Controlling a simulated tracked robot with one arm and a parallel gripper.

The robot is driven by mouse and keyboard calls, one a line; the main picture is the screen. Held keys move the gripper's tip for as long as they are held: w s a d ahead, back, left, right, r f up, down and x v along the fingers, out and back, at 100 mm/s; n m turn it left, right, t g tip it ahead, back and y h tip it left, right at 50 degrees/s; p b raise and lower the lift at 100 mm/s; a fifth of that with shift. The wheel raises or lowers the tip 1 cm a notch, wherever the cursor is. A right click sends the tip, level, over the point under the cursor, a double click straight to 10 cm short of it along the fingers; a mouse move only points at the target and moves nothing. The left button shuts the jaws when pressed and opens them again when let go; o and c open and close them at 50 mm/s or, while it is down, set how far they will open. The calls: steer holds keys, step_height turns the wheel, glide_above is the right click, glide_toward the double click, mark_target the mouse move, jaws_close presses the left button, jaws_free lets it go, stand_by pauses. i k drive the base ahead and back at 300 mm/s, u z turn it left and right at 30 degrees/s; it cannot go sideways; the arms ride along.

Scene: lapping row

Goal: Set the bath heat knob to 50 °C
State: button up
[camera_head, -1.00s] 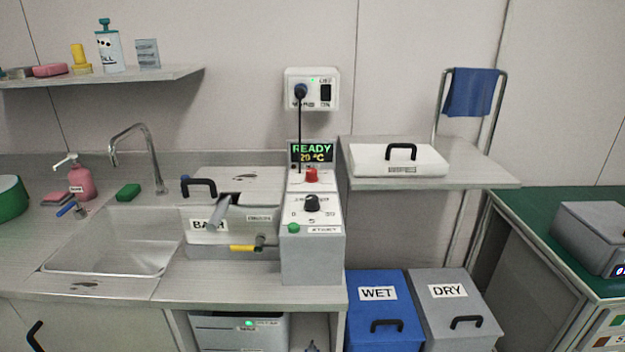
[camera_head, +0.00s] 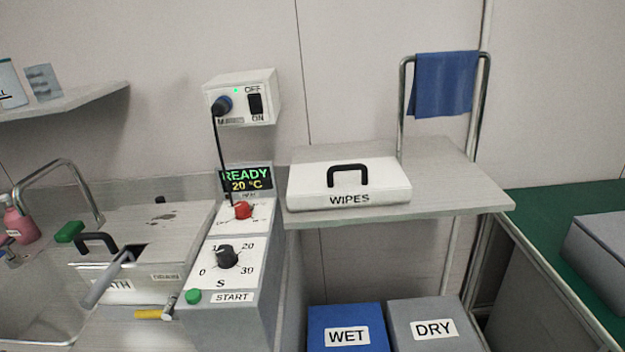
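The bath (camera_head: 150,240) with a label partly hidden stands left of its control box (camera_head: 240,300). A display (camera_head: 246,179) on the box reads READY and 20 °C. Below it is a small red knob (camera_head: 243,209) with tiny marks beside it, too small to read. Lower down is a larger black knob (camera_head: 227,256) in a dial marked 0, 20, 30 and S, with one number partly hidden. A green START button (camera_head: 193,296) is at the front. I cannot tell either knob's exact pointing.
A wall socket box (camera_head: 241,97) with an OFF/ON switch has a cord hanging in front of the display. A WIPES box (camera_head: 349,184) sits on the shelf to the right. WET (camera_head: 347,313) and DRY (camera_head: 434,305) bins stand below.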

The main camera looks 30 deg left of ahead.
mark_target(242, 211)
steer(key=u, duration=0.3)
steer(key=i, duration=1.2)
steer(key=u, duration=0.85)
